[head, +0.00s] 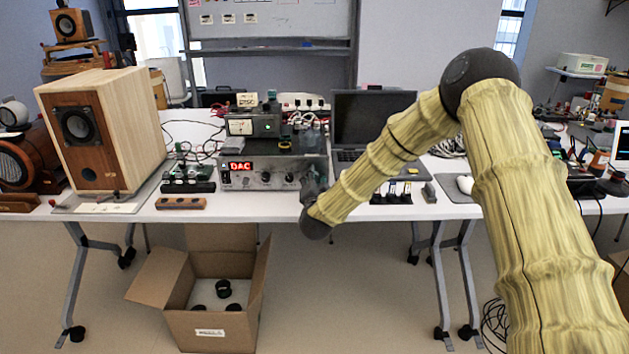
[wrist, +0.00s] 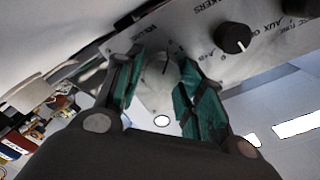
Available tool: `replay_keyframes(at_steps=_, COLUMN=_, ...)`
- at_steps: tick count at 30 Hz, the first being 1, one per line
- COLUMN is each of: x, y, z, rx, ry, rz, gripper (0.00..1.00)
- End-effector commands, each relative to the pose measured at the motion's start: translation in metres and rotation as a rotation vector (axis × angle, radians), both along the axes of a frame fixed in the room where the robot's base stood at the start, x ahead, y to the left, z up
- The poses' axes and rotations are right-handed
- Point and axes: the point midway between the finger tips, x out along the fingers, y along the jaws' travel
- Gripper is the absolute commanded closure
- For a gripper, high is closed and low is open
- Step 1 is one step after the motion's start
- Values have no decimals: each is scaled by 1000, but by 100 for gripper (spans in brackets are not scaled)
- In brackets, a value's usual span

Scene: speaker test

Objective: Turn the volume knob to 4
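The silver amplifier (head: 262,180) with a red "DAC" display stands on the table in the head view. In the wrist view its front panel (wrist: 195,28) appears turned nearly upside down, with the word "VOLUME" on it. A pale silver knob (wrist: 160,78) with a dark pointer line shows beside that word. My gripper (wrist: 160,74) has its teal fingertips on either side of this knob. Whether both pads press on it is unclear. In the head view my gripper (head: 312,186) is at the amplifier's right end, and my wrist hides the volume knob.
A black selector knob (wrist: 233,38) sits close to my right finger in the wrist view. A laptop (head: 372,122) stands right of the amplifier and a wooden speaker (head: 103,130) left. An open cardboard box (head: 210,325) is on the floor below.

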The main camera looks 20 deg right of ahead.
Motion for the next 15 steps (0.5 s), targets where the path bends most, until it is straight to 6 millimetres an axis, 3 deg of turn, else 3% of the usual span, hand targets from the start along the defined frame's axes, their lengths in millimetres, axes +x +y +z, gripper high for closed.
replay_keyframes(at_steps=1, x=0, y=0, z=0, rx=0, ry=0, rz=0, gripper=77)
replay_keyframes(at_steps=3, x=0, y=0, z=0, rx=0, ry=0, rz=0, gripper=90)
replay_keyframes(at_steps=4, x=0, y=0, z=0, rx=0, ry=0, rz=0, gripper=91)
replay_keyframes(at_steps=15, x=0, y=-1, z=-2, rx=48, ry=-13, rz=-1, gripper=91)
